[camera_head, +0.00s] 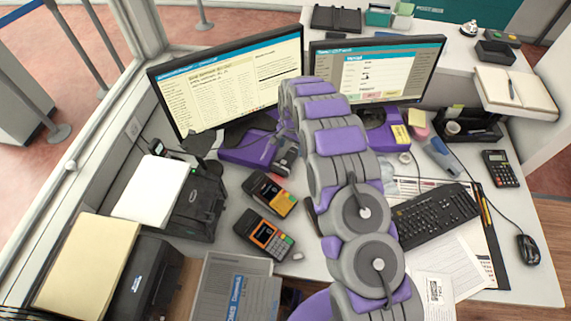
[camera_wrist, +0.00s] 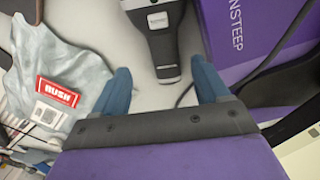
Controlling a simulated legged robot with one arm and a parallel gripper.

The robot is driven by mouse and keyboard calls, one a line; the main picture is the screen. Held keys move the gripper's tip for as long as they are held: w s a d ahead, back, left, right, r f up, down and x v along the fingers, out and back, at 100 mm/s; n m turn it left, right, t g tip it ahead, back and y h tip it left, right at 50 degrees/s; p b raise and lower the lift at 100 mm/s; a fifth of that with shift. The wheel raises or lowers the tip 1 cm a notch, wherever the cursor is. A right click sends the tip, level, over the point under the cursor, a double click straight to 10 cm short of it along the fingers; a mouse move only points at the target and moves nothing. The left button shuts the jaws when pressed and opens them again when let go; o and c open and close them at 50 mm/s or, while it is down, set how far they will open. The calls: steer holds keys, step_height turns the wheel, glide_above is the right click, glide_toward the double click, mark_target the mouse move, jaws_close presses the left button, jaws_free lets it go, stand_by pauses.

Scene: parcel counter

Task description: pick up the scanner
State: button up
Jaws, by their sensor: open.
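The scanner (camera_wrist: 162,42), a grey and black handheld device, lies on the white counter in the wrist view. Its upper part is cut off by the top edge of that view. My gripper (camera_wrist: 160,72) is open, with one blue finger on each side of the scanner's lower end and visible gaps between. I cannot tell how high the fingers are above the counter. In the head view a dark grey handheld device (camera_head: 287,157), which looks like the scanner, lies beside the arm, partly covered by it.
A purple box (camera_wrist: 255,35) stands close right of the scanner, with a black cable near it. A silver bag (camera_wrist: 60,65) with a red RUSH label lies left. Two card terminals (camera_head: 265,238), two monitors (camera_head: 235,85) and a keyboard (camera_head: 435,215) crowd the counter.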

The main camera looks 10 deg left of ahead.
mark_target(290, 154)
steer(key=f, duration=0.2)
steer(key=f+b, duration=0.1)
steer(key=f, duration=0.1)
steer(key=f+b, duration=0.1)
steer(key=f, duration=0.1)
steer(key=shift+w+a+f, duration=0.25)
steer(key=shift+w+a, duration=0.05)
steer(key=c, duration=1.3)
steer(key=shift+o, duration=0.2)
steer(key=shift+r, duration=0.15)
